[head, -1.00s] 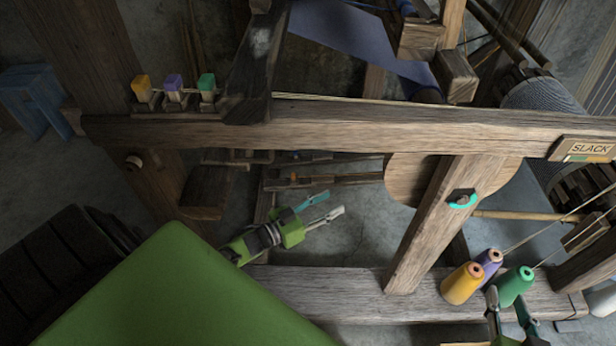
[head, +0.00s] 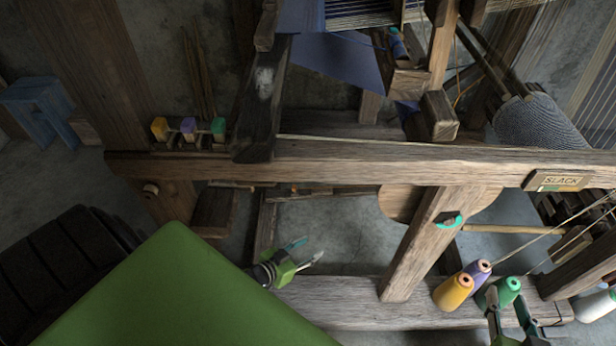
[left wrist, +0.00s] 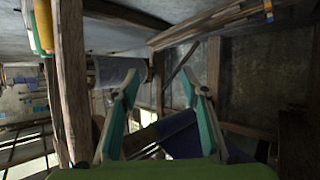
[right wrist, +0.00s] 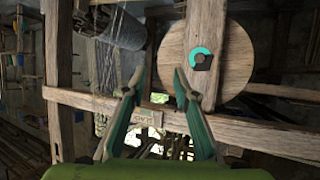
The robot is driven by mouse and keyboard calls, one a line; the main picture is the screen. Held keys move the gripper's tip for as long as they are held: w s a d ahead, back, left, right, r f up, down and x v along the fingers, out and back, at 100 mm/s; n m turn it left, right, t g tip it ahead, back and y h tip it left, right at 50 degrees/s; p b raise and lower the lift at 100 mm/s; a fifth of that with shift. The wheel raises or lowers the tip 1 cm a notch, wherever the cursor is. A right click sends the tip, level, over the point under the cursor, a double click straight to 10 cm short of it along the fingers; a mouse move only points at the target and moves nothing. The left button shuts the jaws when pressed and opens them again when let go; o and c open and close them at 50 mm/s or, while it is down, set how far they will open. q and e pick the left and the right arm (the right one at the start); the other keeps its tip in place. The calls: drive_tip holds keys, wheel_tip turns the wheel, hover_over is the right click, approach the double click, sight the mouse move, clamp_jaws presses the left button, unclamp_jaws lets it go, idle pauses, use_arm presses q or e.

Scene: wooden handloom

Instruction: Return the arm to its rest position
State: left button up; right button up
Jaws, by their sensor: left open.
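My left gripper (head: 308,250) is open and empty, over the gap between the loom's long upper beam and its lower beam. The green cover of my own body hides part of its arm. In the left wrist view its fingers (left wrist: 164,77) stand apart with nothing between them. My right gripper (head: 507,296) is at the lower right, in front of the green cone as seen from the head. In the right wrist view its fingers (right wrist: 157,75) are apart and empty.
The loom's upper beam (head: 350,164) crosses the head view, with a slanting post (head: 425,240) below it. Yellow (head: 453,291), purple (head: 477,270) and green (head: 508,287) cones stand on the lower beam (head: 340,300). A SLACK sign (head: 556,181) is at the right. A blue stool (head: 40,105) stands far left.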

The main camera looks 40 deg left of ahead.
drive_tip(key=shift+f, duration=0.1)
